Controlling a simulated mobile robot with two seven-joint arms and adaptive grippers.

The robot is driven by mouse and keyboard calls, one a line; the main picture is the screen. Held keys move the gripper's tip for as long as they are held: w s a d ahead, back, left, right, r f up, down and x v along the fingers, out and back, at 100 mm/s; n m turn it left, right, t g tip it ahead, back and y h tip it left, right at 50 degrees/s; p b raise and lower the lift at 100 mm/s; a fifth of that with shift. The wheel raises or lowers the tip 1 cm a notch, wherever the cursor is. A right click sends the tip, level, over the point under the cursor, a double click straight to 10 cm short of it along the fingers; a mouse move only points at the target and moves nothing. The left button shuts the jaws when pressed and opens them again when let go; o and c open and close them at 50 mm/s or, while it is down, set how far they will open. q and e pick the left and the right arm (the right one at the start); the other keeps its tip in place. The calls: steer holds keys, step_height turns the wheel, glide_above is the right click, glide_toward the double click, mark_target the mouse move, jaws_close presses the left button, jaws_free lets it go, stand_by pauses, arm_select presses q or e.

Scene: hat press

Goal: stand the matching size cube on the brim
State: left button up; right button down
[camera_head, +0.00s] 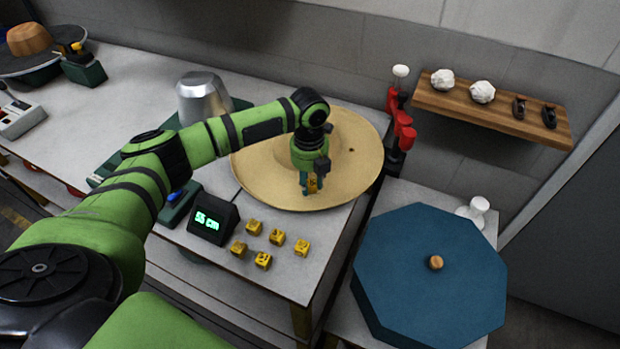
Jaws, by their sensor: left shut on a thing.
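A straw-coloured hat (260,185) with a wide round brim lies on the table, its crown partly hidden behind my arm. My left gripper (310,187) points down over the front part of the brim. It is shut on a small yellow cube (313,184) with dark marking; I cannot tell whether the cube touches the brim. Several similar yellow cubes (277,237) lie on the table in front of the hat. A black display (213,219) beside them shows green digits that look like 55 cm. My right gripper is not in view.
A metal form (202,97) stands behind my left arm. A blue octagonal box (430,270) with a wooden knob is at right. A red-and-black stand (400,130) rises beside the hat. A wooden shelf (490,107) hangs on the wall.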

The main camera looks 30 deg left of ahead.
arm_select(q)
steer(key=shift+f, duration=0.25)
steer(key=o, duration=0.9)
steer(key=shift+c, duration=0.2)
steer(key=shift+r, duration=0.1)
